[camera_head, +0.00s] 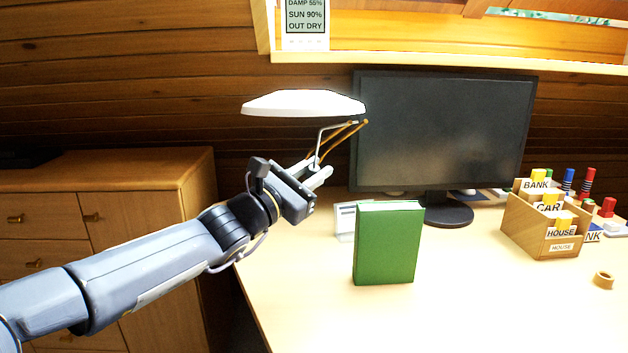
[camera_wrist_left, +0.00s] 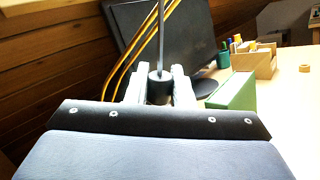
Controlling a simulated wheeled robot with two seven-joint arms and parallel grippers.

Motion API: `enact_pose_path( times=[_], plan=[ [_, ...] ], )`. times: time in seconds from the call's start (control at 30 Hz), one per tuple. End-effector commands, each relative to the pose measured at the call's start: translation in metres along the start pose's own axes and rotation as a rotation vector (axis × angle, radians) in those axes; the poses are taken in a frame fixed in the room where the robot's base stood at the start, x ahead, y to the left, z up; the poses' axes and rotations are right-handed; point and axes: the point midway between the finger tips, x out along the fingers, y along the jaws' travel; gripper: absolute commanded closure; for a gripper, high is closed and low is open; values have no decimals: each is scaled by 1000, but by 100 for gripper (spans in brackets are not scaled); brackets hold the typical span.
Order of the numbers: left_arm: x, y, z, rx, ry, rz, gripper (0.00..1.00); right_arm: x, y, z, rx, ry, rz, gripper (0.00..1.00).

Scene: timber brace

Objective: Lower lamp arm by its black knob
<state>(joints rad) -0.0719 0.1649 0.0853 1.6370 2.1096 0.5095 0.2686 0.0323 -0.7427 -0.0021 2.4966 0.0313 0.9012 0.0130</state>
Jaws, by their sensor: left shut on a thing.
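The lamp has a white shade (camera_head: 303,103) in front of the monitor's left edge in the head view. Its thin arm with orange-brown rods (camera_head: 338,136) runs beneath the shade; in the left wrist view the rods (camera_wrist_left: 143,52) rise to the upper left of a grey stem. The black knob (camera_wrist_left: 159,87) sits at the foot of that stem, between the fingers. My left gripper (camera_head: 319,174) is shut on the knob, below the shade. In the left wrist view its pale fingers (camera_wrist_left: 158,88) flank the knob on both sides. The lamp's base is hidden. My right gripper is not in view.
A green book (camera_head: 387,244) stands upright on the desk (camera_head: 470,290) just right of my gripper. Behind are a monitor (camera_head: 440,130) and a small white object (camera_head: 346,222). A wooden card box (camera_head: 540,228) and tape ring (camera_head: 603,280) lie right. The front desk area is clear.

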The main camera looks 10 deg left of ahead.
Motion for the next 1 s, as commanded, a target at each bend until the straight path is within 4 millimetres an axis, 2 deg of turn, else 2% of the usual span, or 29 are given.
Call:
enact_pose_path(
  times=[0.03,0.27,0.3,0.43,0.77,1.0],
  plan=[
    [0,-9,-8,2,14,-18,100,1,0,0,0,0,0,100],
    [1,-11,-8,3,15,-22,100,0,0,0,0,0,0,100],
    [1,-11,-8,2,15,-22,74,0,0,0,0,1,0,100],
    [1,-10,-7,1,13,-20,58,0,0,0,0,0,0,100],
    [-4,-7,-5,1,10,-14,58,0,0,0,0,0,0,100],
    [-42,-6,-4,3,11,-13,58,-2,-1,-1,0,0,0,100]
  ],
)
